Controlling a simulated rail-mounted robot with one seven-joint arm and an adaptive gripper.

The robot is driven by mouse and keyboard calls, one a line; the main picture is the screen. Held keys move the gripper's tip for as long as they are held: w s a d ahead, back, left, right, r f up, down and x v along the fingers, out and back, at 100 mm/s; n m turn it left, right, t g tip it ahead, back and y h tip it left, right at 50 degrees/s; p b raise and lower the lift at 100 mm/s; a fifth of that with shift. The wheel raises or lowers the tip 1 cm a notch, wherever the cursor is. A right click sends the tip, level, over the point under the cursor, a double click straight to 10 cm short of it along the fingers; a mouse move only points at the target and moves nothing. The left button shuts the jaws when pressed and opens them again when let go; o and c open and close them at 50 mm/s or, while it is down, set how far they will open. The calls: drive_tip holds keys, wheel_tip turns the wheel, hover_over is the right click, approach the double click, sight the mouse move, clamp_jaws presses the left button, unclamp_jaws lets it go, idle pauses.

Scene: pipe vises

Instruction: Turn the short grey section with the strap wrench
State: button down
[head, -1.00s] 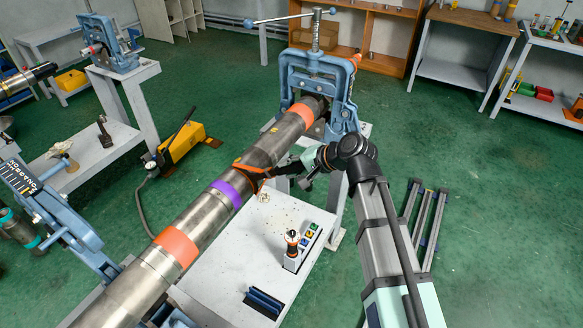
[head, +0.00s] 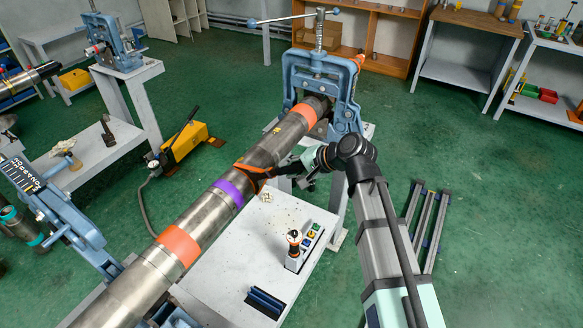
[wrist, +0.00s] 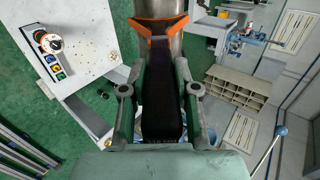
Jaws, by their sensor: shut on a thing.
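A long grey steel pipe (head: 203,220) runs from the lower left up to a blue pipe vise (head: 320,75). It carries orange bands and a purple band (head: 228,191). The strap wrench (head: 256,173), with an orange head and dark handle, sits against the pipe between the purple band and the far orange band. The wrist view shows its orange head (wrist: 158,25) against the pipe (wrist: 160,8). My gripper (wrist: 160,68) is shut on the wrench's dark handle, one finger on each side. The strap's far side is hidden, and I cannot tell which part is the short grey section.
A white table (head: 215,262) stands under the pipe, with a small control box (head: 303,248) and a blue block (head: 265,302). A yellow pump (head: 186,143) lies on the green floor left of the pipe. Metal bars (head: 424,228) lie on the floor at right.

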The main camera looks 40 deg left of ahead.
drive_tip(key=shift+s+a+r+h+p, duration=0.15)
drive_tip(key=shift+a+r+h+p, duration=0.45)
drive_tip(key=shift+p, duration=0.75)
drive_tip(key=shift+s+a+r+h+p, duration=0.1)
drive_tip(key=shift+a+r+h+p, duration=0.2)
drive_tip(key=shift+a+r+p, duration=0.8)
drive_tip(key=shift+d+f+p, duration=0.2)
drive_tip(key=shift+d+p, duration=0.1)
drive_tip(key=shift+p, duration=0.05)
drive_tip(key=shift+a+r+p, duration=0.3)
drive_tip(key=shift+p, duration=0.2)
drive_tip(key=shift+s+a+r+t+h+p, duration=0.15)
drive_tip(key=shift+a+r+h+p, duration=0.4)
drive_tip(key=shift+p, duration=0.4)
drive_tip(key=shift+s+a+r+t+h+p, duration=0.15)
drive_tip(key=shift+a+r+h+p, duration=0.2)
drive_tip(key=shift+a+p, duration=0.45)
drive_tip(key=shift+d, duration=0.1)
drive_tip(key=shift+s+a+r+h+p, duration=0.1)
drive_tip(key=shift+a+r+h+p, duration=0.2)
drive_tip(key=shift+a, duration=0.25)
drive_tip(key=shift+s+a+r+h+p, duration=0.1)
drive_tip(key=shift+a+r+h+p, duration=0.2)
drive_tip(key=shift+a, duration=0.3)
drive_tip(key=shift+s+a+r+h+p, duration=0.1)
drive_tip(key=shift+a+r+h+p, duration=0.1)
drive_tip(key=shift+a+r+p, duration=0.25)
drive_tip(key=shift+a+f, duration=0.1)
drive_tip(key=shift+f, duration=0.05)
